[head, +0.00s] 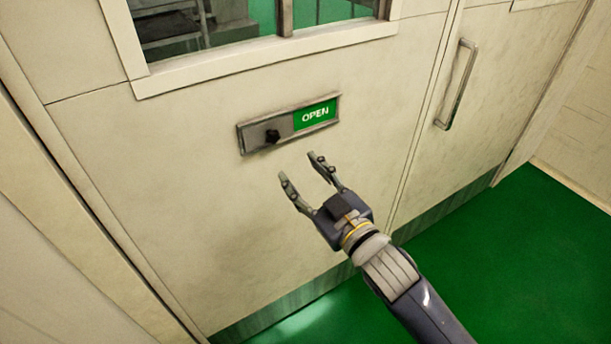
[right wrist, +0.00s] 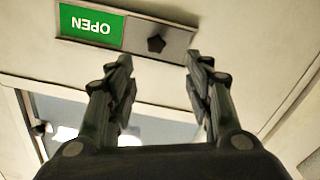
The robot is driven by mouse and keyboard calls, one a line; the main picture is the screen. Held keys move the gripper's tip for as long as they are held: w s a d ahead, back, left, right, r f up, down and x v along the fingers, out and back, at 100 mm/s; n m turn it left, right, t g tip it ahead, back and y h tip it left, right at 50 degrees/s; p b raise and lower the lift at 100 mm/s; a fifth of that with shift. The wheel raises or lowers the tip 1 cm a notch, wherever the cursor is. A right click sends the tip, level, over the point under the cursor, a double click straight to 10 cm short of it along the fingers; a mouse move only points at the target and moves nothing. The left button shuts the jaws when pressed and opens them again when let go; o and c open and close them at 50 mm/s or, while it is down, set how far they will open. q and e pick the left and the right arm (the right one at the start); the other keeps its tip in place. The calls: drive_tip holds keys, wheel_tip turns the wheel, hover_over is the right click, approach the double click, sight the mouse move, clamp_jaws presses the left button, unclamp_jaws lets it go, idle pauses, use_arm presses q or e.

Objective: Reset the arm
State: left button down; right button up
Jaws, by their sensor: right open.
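My right gripper (head: 304,170) is open and empty in front of a cream door, just below the sign plate. Its two fingers also show in the right wrist view (right wrist: 158,78), spread apart with nothing between them. The sign plate (head: 288,123) is a grey metal frame with a green panel reading OPEN (head: 315,114) and a dark knob (head: 272,136) at its left. In the right wrist view the sign appears upside down, with the knob (right wrist: 156,44) beyond the gap between the fingertips. The fingers look apart from the knob. My left gripper is not in view.
The cream door (head: 200,200) has a framed window (head: 250,25) above the sign. A second panel at the right carries a metal handle (head: 457,85). Green floor (head: 520,260) lies clear at the lower right. A wall edge (head: 70,210) stands at the left.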

idle(0.4)
drive_tip(key=w+d+f+m+g+h, duration=0.1)
drive_tip(key=w+d+f+h, duration=0.15)
drive_tip(key=f, duration=0.75)
drive_tip(key=w+d+f+m+g+h, duration=0.15)
drive_tip(key=d+f, duration=0.25)
drive_tip(key=f, duration=0.6)
drive_tip(key=s+d+f+m+g+h+b, duration=0.15)
drive_tip(key=s+d+f, duration=0.25)
drive_tip(key=f, duration=0.7)
drive_tip(key=s+d+f+m+g+h, duration=0.1)
drive_tip(key=s+d+f+h, duration=0.3)
drive_tip(key=f, duration=0.8)
drive_tip(key=s+d+f+m+g, duration=0.1)
drive_tip(key=s+d+f+g, duration=0.3)
drive_tip(key=s+f, duration=0.85)
drive_tip(key=s+d+f+m+g, duration=0.2)
drive_tip(key=s+d+f, duration=0.65)
drive_tip(key=s, duration=0.65)
drive_tip(key=s+f+g+h, duration=0.1)
drive_tip(key=s+f, duration=0.3)
drive_tip(key=s, duration=0.9)
drive_tip(key=shift+s+f+g, duration=0.2)
drive_tip(key=shift+s+g, duration=0.15)
drive_tip(key=shift+g, duration=0.45)
